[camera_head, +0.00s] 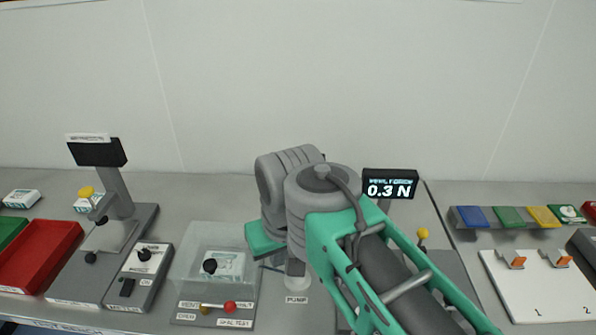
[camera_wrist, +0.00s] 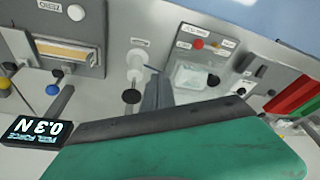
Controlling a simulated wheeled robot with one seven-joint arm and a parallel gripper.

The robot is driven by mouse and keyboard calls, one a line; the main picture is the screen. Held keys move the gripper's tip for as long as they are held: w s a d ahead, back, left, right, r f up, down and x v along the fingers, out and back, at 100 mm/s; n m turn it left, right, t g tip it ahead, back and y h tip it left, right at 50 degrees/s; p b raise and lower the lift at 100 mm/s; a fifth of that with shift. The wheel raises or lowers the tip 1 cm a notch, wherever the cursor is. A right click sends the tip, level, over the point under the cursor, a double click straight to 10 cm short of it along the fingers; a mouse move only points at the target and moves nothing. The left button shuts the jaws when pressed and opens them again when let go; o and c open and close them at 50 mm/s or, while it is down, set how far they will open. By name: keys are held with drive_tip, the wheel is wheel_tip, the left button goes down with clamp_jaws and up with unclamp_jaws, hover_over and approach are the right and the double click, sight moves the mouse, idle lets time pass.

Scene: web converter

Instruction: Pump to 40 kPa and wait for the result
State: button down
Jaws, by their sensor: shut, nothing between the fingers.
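The pump, a white cylinder (camera_head: 297,268) above a PUMP label, stands right of the seal tester and is partly hidden by my arm. In the wrist view the white pump (camera_wrist: 136,66) shows with a black knob (camera_wrist: 131,97) beside it. My gripper (camera_wrist: 152,74) is shut and empty, its tips close to the pump; I cannot tell whether they touch. The seal tester (camera_head: 187,321) has a clear box (camera_head: 181,262) over a white and teal pack (camera_head: 232,265), a brass knob (camera_head: 205,309) and a red button (camera_head: 229,307). No kPa reading is legible.
A peel force display (camera_head: 390,186) reads 0.3 N behind my arm. Left are a small control box (camera_head: 138,278), a press-like stand (camera_head: 119,195) and a red tray (camera_head: 38,256). Right is a white board (camera_head: 540,290) with orange clips. The wall (camera_head: 350,80) closes the back.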

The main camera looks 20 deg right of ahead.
wheel_tip(320, 180, up, 6)
drive_tip(key=p, duration=0.3)
drive_tip(key=shift+f, duration=0.1)
idle(0.3)
wheel_tip(320, 180, down, 8)
drive_tip(key=w+t, duration=0.1)
drive_tip(key=shift+d, duration=0.25)
